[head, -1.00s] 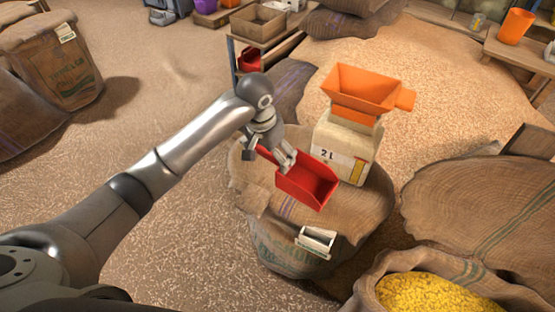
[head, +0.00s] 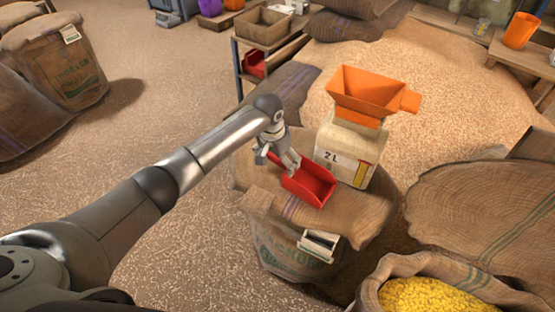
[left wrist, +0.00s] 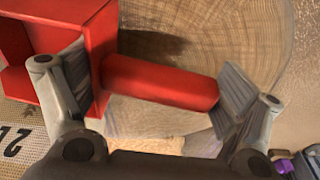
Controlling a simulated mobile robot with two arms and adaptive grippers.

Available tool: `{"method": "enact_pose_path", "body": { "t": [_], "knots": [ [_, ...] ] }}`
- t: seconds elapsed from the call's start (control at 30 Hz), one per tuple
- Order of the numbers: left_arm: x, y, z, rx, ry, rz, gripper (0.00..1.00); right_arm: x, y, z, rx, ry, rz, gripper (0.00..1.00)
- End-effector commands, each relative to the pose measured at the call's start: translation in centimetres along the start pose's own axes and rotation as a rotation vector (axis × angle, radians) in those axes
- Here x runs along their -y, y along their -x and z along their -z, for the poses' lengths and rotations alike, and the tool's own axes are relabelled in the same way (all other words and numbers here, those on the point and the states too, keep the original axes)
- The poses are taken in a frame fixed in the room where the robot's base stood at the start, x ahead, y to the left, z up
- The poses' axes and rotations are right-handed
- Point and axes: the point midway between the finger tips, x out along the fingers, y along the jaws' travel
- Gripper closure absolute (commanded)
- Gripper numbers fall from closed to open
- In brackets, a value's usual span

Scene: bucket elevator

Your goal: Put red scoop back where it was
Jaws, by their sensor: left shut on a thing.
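The red scoop (head: 311,186) is in the middle of the head view, with its open tray to the right, just left of the 2L container. My left gripper (head: 279,162) is shut on its handle. In the left wrist view the red handle (left wrist: 160,84) lies between the fingers (left wrist: 152,92), and the scoop's tray (left wrist: 60,30) is at upper left. The scoop is at or just above the top of the burlap sack (head: 365,215); I cannot tell if it touches. My right gripper is not in view.
A 2L container (head: 345,155) with an orange hopper (head: 370,90) stands on the sack. A small pale box-like thing (head: 319,245) is at the sack's front. A yellow-filled sack (head: 430,296) is at lower right. A shelf with a red item (head: 254,64) stands behind.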

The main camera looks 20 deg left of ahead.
Motion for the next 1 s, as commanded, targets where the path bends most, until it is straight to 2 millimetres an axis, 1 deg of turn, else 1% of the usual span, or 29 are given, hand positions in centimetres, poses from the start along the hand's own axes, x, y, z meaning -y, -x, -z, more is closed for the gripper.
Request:
{"method": "enact_pose_path", "body": {
  "t": [0.2,0.33,0.37,0.4,0.8,0.87,0.97,1.0],
  "knots": [
    [0.0,0.1,0.1,-0.003,0.000,0.000,0.42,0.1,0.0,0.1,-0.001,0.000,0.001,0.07],
    [0.0,-0.3,0.0,-0.002,0.001,0.000,0.42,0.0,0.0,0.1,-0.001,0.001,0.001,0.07],
    [0.0,-0.2,0.0,-0.002,0.001,0.000,0.05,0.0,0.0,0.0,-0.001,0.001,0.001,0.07],
    [0.0,-0.2,0.0,-0.002,0.001,0.000,0.00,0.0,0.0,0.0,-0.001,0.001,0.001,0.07],
    [0.0,0.0,0.1,-0.003,0.000,0.001,0.00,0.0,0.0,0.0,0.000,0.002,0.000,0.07],
    [0.0,0.4,0.1,-0.004,0.000,0.000,0.00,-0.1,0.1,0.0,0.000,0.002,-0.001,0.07],
    [0.0,1.8,0.2,-0.005,0.000,0.000,0.00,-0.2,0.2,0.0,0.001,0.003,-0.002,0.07],
    [0.1,2.6,0.2,-0.006,0.001,0.001,0.00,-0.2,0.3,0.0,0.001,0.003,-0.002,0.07]
  ]
}}
